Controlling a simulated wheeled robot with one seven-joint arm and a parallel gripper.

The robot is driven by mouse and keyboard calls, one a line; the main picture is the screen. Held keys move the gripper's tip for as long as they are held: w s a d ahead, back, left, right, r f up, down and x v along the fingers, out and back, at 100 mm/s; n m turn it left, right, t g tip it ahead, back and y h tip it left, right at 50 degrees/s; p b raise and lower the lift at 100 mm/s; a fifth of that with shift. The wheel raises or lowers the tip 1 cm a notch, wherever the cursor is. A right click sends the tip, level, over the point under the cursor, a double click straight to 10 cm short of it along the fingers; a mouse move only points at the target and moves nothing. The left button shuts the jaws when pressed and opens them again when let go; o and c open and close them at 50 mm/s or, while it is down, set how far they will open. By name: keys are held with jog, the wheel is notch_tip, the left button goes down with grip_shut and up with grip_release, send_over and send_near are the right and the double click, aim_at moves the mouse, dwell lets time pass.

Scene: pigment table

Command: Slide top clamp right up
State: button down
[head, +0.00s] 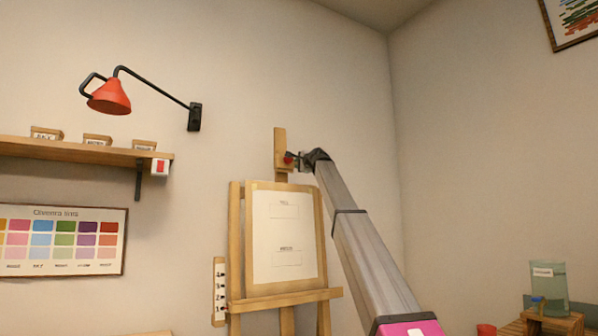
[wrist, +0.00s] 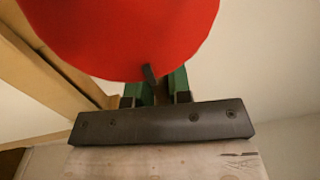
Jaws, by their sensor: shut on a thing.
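The top clamp (head: 284,168) is a small wooden piece on the easel's upright mast (head: 280,140), above the board and below the mast's top. Its red knob (head: 289,158) faces my arm. In the wrist view the red knob (wrist: 120,35) is a large disc filling the upper middle. My gripper (head: 301,160) reaches the knob from the right. In the wrist view my gripper's green-padded fingers (wrist: 158,90) run close together under the disc, shut on the knob. The disc hides the fingertips and the exact contact.
The wooden easel (head: 236,245) holds a pale board (head: 285,235) with two printed boxes. A red lamp (head: 110,97) on a wall bracket and a shelf (head: 70,148) are to the left. A jar (head: 549,285) stands on a crate at lower right. Bare wall surrounds the mast top.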

jog(key=c, duration=1.1)
grip_release()
jog(key=shift+o, duration=0.2)
jog(key=shift+s, duration=0.15)
jog(key=v, duration=1)
jog(key=shift+s+d, duration=0.2)
